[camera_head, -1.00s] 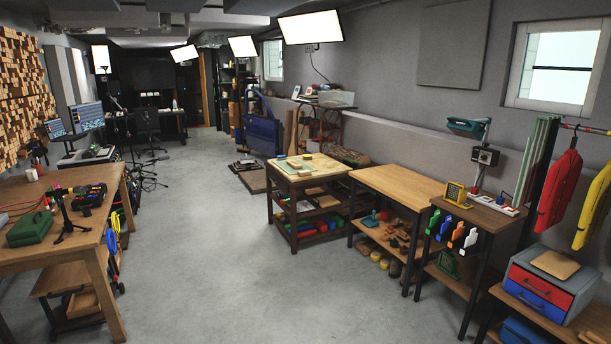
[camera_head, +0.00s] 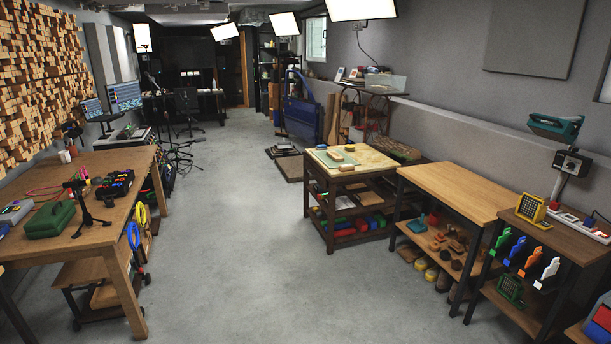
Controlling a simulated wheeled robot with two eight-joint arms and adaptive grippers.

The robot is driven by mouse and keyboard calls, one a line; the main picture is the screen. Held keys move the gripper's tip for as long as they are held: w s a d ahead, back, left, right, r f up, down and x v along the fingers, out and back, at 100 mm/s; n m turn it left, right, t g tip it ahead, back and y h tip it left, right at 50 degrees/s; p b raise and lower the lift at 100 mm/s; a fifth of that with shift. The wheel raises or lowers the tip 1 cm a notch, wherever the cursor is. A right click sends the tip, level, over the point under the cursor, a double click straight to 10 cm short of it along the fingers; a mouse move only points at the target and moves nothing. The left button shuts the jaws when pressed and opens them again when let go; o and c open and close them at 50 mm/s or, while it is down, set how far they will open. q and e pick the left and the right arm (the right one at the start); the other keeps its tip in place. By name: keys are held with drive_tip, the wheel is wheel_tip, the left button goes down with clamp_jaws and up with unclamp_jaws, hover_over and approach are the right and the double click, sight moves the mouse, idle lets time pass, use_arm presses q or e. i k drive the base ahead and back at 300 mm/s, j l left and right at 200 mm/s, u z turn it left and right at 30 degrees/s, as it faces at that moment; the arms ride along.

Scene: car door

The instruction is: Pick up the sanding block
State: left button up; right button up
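Neither of my grippers is in view. A small workbench (camera_head: 349,175) with a pale top and a green mat (camera_head: 327,162) stands near the middle of the room. A small tan block (camera_head: 335,156) lies on the mat. A second light block (camera_head: 346,167) lies near the bench's front edge, and a small yellow item (camera_head: 349,147) lies farther back. I cannot tell which of these is the sanding block; they are too small to identify.
A blue car door (camera_head: 302,112) stands behind the bench. A wooden table (camera_head: 452,191) and a dark stand (camera_head: 548,236) with a yellow lamp (camera_head: 530,208) are at right. A long workbench (camera_head: 112,233) is at left. The grey floor (camera_head: 225,240) between is clear.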

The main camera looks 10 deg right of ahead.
sight(346, 167)
drive_tip(key=i+z, duration=0.4)
drive_tip(key=i, duration=1.7)
drive_tip(key=i+u, duration=0.1)
drive_tip(key=i, duration=0.5)
drive_tip(key=i+l, duration=0.15)
drive_tip(key=i, duration=0.5)
drive_tip(key=i+l+u, duration=0.15)
drive_tip(key=i, duration=0.45)
drive_tip(key=i+l, duration=0.1)
drive_tip(key=i, duration=0.55)
drive_tip(key=i+l+u, duration=0.2)
drive_tip(key=i, duration=0.15)
drive_tip(key=i+u, duration=0.2)
drive_tip(key=i+l, duration=0.05)
drive_tip(key=i, duration=0.05)
